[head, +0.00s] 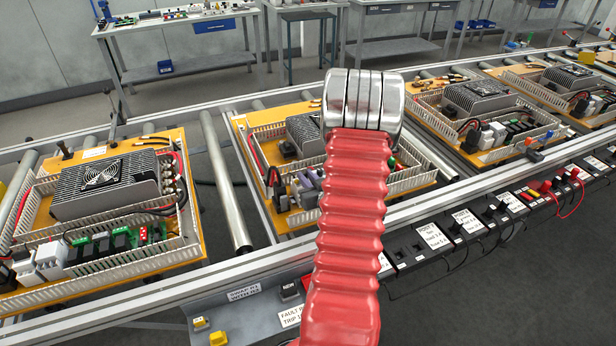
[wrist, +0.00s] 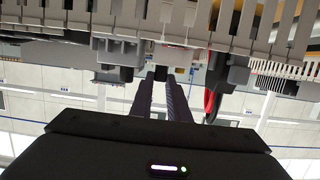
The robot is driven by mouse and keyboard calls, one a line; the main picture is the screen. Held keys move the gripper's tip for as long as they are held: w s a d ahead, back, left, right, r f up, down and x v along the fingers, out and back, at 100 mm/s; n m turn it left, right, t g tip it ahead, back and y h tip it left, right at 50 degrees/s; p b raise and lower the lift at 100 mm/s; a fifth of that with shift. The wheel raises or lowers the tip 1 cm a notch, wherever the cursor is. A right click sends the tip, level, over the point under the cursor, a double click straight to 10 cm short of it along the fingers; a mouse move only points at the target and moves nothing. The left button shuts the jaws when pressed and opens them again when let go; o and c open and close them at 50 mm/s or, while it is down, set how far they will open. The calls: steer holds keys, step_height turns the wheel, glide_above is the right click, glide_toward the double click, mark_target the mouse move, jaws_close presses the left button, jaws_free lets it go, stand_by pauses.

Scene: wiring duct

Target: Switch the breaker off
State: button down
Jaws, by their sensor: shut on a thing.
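My gripper (wrist: 163,78) shows in the wrist view as two dark ridged fingers, close together. Their tips meet the front of a pale module, which looks like the breaker (wrist: 176,52), in a row of devices below the white slotted duct (wrist: 230,42). The fingers are shut on a small part there, too small and dark to make out; the lever's position cannot be told. In the head view my red sleeved arm covers the middle of the second orange board (head: 290,219) and hides my fingers and the breaker.
Grey modules (wrist: 118,52) stand left of the fingers, and a dark module (wrist: 232,72) with a red wire stands right. Other boards with grey finned units (head: 105,185) sit along the roller conveyor. A black socket strip (head: 450,235) and yellow buttons (head: 218,338) line the front.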

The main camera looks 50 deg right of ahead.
steer(key=shift+s+f+t+h, duration=0.2)
steer(key=shift+s+t+h, duration=0.2)
steer(key=shift+t+h, duration=0.55)
steer(key=c, duration=1.7)
jaws_free()
steer(key=shift+a, duration=0.15)
steer(key=v, duration=1.3)
steer(key=shift+s+a+f, duration=0.1)
steer(key=shift+s+f, duration=0.05)
steer(key=shift+s, duration=0.25)
steer(key=shift+w, duration=0.1)
